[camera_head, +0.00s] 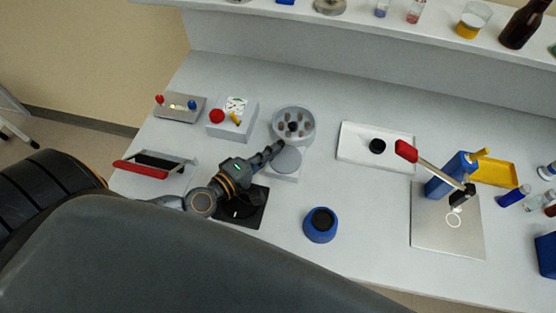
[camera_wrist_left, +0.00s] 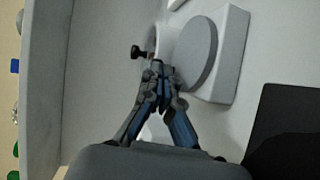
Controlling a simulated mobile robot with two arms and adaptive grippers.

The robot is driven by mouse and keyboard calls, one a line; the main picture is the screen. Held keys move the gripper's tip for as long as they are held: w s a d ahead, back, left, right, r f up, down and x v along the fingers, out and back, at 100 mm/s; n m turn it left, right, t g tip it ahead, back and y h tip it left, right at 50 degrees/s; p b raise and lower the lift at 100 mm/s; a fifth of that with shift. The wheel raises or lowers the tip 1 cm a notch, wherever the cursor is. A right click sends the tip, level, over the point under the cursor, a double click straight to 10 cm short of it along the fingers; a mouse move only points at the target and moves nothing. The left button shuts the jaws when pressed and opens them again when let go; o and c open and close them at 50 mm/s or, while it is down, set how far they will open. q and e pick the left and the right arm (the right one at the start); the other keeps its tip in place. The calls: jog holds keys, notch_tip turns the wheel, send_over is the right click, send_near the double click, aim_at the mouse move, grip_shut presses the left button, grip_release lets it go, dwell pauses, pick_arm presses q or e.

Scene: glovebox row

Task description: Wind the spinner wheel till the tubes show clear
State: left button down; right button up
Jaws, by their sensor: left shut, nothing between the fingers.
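The spinner is a round grey bowl (camera_head: 293,125) at the back middle of the bench. Several tubes stand in a ring inside it around a dark hub, and they look brownish, not clear. A flat grey disc (camera_head: 286,160) on a white base sits just in front of the bowl; the disc also shows in the left wrist view (camera_wrist_left: 197,53). A black knob (camera_wrist_left: 138,52) stands out past my fingertips in that view. My left gripper (camera_head: 274,151) is shut and empty, its tips beside the disc and close to the bowl. I cannot tell whether they touch. My right gripper is out of view.
A black mat (camera_head: 246,213) lies under my left arm. A red-handled tray (camera_head: 143,170) and button boxes stand left. A blue cup (camera_head: 320,225) is in front. A white tray (camera_head: 350,149) and a red-handled lever press (camera_head: 447,228) are right. A shelf holds bottles behind.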

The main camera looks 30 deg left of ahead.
pick_arm(q)
jog(key=shift+w+h, duration=0.2)
jog(key=shift+h, duration=0.1)
jog(key=shift+w+a, duration=0.15)
jog(key=shift+w+r+p, duration=0.1)
jog(key=shift+w+p, duration=0.35)
jog(key=shift+p, duration=0.2)
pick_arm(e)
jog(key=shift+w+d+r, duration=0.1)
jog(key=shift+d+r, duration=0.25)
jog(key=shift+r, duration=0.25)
pick_arm(q)
jog(key=shift+w, duration=0.2)
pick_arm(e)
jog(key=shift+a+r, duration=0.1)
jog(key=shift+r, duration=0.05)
pick_arm(q)
jog(key=shift+w, duration=0.1)
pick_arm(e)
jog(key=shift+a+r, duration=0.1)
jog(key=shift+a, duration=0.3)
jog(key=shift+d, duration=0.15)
pick_arm(q)
jog(key=v, duration=1.2)
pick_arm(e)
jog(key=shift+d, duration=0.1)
